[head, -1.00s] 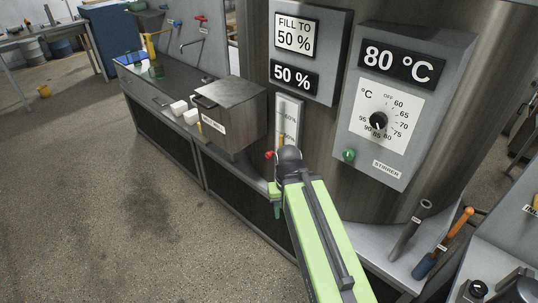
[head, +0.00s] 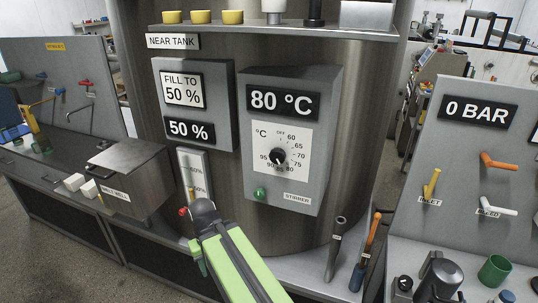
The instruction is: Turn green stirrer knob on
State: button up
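The green stirrer knob (head: 260,193) sits at the lower left of the grey temperature control box (head: 325,140). The box is on the front of the steel tank (head: 345,60), and the STIRRER label (head: 297,199) is right of the knob. The box reads 80 °C and carries a black dial (head: 278,156). My green arm reaches up from below, with its end left of and slightly below the knob in the picture, apart from it. My gripper's fingers are mostly hidden behind the arm's end, so their opening does not show.
A second panel (head: 215,70) reads FILL TO 50 % and 50 %. A grey lidded box (head: 130,165) stands on the left bench. Two handled tools (head: 335,250) stand below the control box. The 0 BAR panel (head: 440,130) is at the right.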

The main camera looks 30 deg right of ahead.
aim_at(260, 193)
jog(key=z, duration=0.1)
jog(key=k, duration=1.05)
jog(key=u, duration=1.1)
jog(key=i, duration=0.35)
jog(key=u, duration=0.25)
